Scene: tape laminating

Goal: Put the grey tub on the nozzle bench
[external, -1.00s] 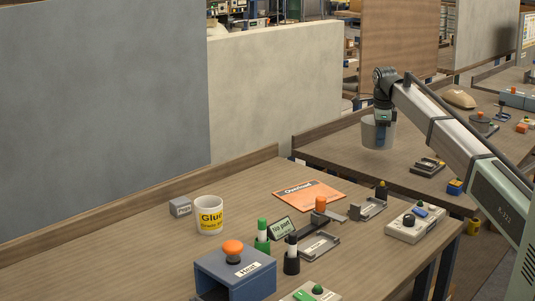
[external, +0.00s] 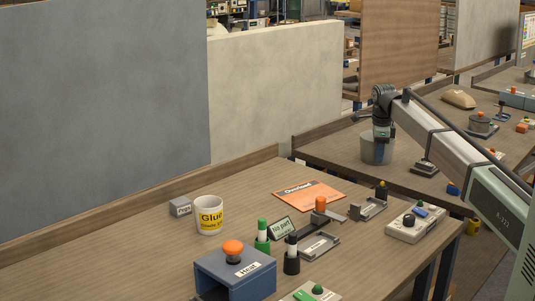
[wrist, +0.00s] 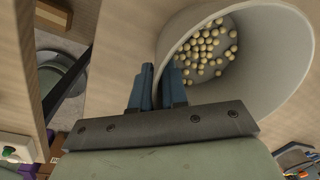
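The grey tub (external: 377,150) is over the far bench (external: 335,149), near that bench's left end. It is upright in the external view, and its base is at or very near the bench top; I cannot tell if it touches. My gripper (external: 382,134) is at its rim. In the wrist view the tub (wrist: 296,50) holds several small cream balls (wrist: 205,45). The two blue fingers of my gripper (wrist: 158,85) straddle its near wall and are closed on it. Which bench is the nozzle bench is not readable here.
The near bench (external: 130,255) carries a white Glue tub (external: 209,215), a grey Pegs block (external: 180,206), an orange sheet (external: 309,192) and a blue Heat box (external: 235,272). On the far bench a small dark fixture (external: 425,167) stands right of the tub, with a tan bag (external: 458,99) further back.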

